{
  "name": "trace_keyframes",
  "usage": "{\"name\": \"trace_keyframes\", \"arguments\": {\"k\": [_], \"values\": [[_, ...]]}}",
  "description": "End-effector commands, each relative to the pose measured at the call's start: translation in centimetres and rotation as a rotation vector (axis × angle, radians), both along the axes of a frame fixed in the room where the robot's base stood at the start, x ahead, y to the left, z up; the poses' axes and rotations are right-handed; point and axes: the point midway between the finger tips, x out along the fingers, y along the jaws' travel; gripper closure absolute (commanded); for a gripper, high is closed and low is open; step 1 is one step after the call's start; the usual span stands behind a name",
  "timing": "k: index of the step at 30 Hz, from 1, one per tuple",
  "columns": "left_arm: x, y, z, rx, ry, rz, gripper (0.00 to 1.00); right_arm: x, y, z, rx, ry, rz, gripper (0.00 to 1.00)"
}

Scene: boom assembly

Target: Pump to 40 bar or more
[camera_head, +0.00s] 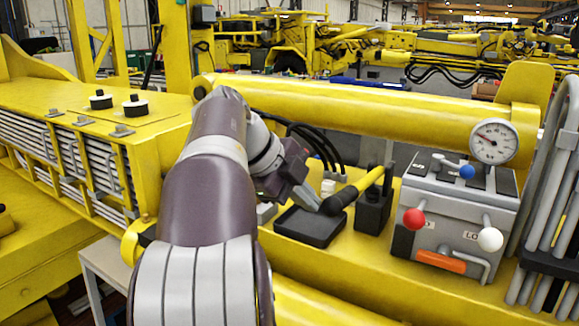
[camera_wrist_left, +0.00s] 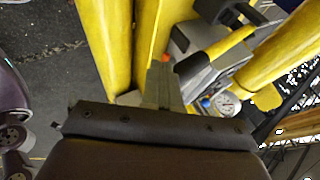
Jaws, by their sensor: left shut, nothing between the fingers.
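The hand pump (camera_head: 373,208) is a black block on the yellow boom. Its lever (camera_head: 368,180) is a yellow bar that slopes down to the left and ends in a black grip (camera_head: 338,201). My left gripper (camera_head: 308,199) is shut and empty, with its tips right at the end of the grip; I cannot tell if they touch. In the left wrist view the shut fingers (camera_wrist_left: 163,86) point at the black grip (camera_wrist_left: 193,67) below the yellow lever (camera_wrist_left: 230,44). The round pressure gauge (camera_head: 493,141) has its needle toward the upper left; its value is too small to read. My right gripper is out of view.
A black tray (camera_head: 310,226) lies left of the pump. A grey valve box (camera_head: 450,222) with red (camera_head: 414,219), white (camera_head: 490,239) and blue (camera_head: 467,172) knobs stands to the right. A yellow cylinder (camera_head: 350,107) runs behind, and grey pipes (camera_head: 556,190) stand at far right.

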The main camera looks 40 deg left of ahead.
Motion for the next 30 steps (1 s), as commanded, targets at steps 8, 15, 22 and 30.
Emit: {"name": "trace_keyframes", "arguments": {"k": [8, 15, 22, 30], "values": [[-2.0, 1.2, 3.9, 0.002, -0.005, 0.001, 1.00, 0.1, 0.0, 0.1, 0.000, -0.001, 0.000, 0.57], [-2.3, 1.3, 4.5, 0.002, -0.005, 0.001, 1.00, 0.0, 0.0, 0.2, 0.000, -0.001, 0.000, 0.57], [-2.3, 1.3, 4.5, 0.003, -0.005, 0.000, 1.00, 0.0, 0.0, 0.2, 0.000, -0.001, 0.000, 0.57], [-2.3, 1.3, 4.5, 0.004, -0.006, 0.001, 1.00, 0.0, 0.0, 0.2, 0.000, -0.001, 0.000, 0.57]]}}
